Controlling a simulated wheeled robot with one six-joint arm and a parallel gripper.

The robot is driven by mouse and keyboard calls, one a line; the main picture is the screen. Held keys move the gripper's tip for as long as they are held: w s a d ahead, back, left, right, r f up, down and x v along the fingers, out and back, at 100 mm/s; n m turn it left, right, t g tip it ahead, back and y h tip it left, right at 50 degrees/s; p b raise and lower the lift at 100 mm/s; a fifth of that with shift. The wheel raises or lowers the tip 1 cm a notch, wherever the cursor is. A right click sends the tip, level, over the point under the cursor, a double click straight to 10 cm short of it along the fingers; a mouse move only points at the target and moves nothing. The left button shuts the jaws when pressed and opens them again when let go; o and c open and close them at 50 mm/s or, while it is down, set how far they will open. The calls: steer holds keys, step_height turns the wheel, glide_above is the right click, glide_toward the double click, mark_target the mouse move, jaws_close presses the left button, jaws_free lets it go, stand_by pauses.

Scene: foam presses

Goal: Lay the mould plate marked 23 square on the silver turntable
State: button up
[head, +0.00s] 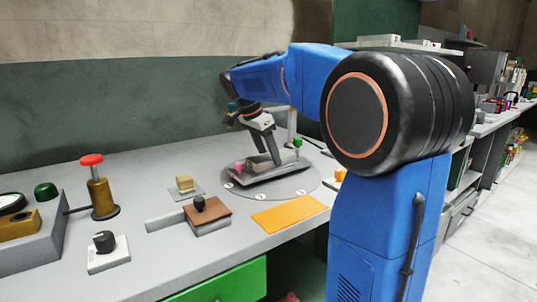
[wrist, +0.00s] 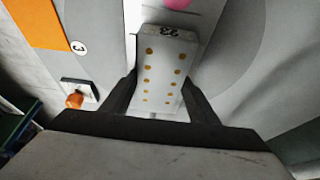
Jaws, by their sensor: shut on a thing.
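The mould plate (wrist: 163,72) is a pale slab with rows of brown-gold dots, marked 23 at its far end. In the wrist view it lies between the two dark fingers of my gripper (wrist: 160,97), which is shut on it. In the head view my gripper (head: 267,152) reaches down over the silver turntable (head: 291,187), a flat grey disc with small numbered white marks. I cannot tell whether the plate touches the disc.
A pink knob (head: 239,167) and a green-topped post (head: 297,143) stand close to the gripper. An orange mat (head: 289,214), a brown block with a black knob (head: 207,211) and a red-topped brass plunger (head: 99,190) stand on the bench nearer me and left.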

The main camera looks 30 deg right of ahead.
steer(key=shift+f, duration=0.45)
steer(key=shift+f, duration=0.15)
steer(key=o, duration=1.7)
steer(key=shift+a+f, duration=0.1)
steer(key=shift+f, duration=0.05)
steer(key=shift+c, duration=0.2)
steer(key=shift+r, duration=0.3)
steer(key=v, duration=1.2)
steer(key=shift+r, duration=0.5)
steer(key=shift+s, duration=0.1)
